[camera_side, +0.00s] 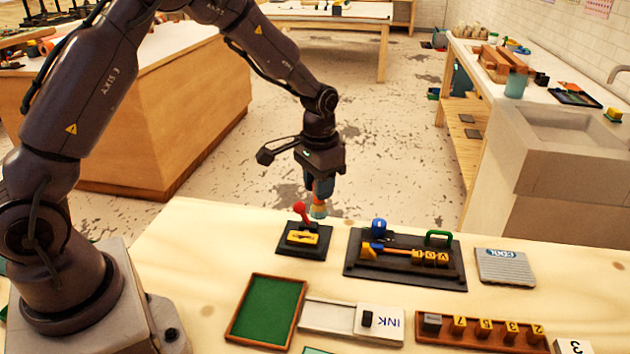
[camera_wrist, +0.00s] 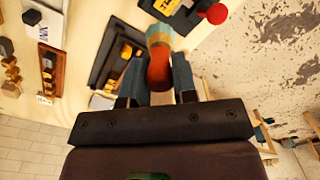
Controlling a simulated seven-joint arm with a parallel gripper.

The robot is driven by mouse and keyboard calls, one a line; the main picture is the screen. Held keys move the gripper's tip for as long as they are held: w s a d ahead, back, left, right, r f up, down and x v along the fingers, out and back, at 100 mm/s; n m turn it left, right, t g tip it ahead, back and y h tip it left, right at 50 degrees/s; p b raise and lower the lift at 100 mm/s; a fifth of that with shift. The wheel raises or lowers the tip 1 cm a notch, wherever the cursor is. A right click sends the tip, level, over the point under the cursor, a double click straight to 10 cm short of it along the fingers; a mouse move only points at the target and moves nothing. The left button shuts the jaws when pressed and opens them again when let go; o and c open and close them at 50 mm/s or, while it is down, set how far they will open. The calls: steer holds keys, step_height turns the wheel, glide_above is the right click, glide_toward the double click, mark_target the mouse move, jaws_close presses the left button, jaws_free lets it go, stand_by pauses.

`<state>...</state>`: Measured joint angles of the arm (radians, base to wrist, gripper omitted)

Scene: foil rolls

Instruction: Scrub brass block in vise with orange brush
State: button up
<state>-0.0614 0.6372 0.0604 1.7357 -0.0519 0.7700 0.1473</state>
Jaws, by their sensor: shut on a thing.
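My gripper (camera_side: 320,188) is shut on the orange brush (camera_wrist: 160,68), which hangs below it. The brush has an orange-red handle and a pale tan and teal lower end (camera_side: 318,210). In the side view this end appears just behind and right of a small black fixture (camera_side: 290,250) with a red knob and yellow piece. I cannot tell for certain which fixture is the vise. The brush looks apart from both.
Bare wood (camera_side: 210,235) is clear left of the small fixture.

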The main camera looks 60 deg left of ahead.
mark_target(320, 209)
steer(key=shift+s+a+f, duration=0.1)
steer(key=shift+f, duration=3)
steer(key=shift+s+a, duration=2.35)
steer(key=w+d, duration=0.5)
steer(key=shift+r, duration=3.9)
steer(key=shift+f, duration=0.15)
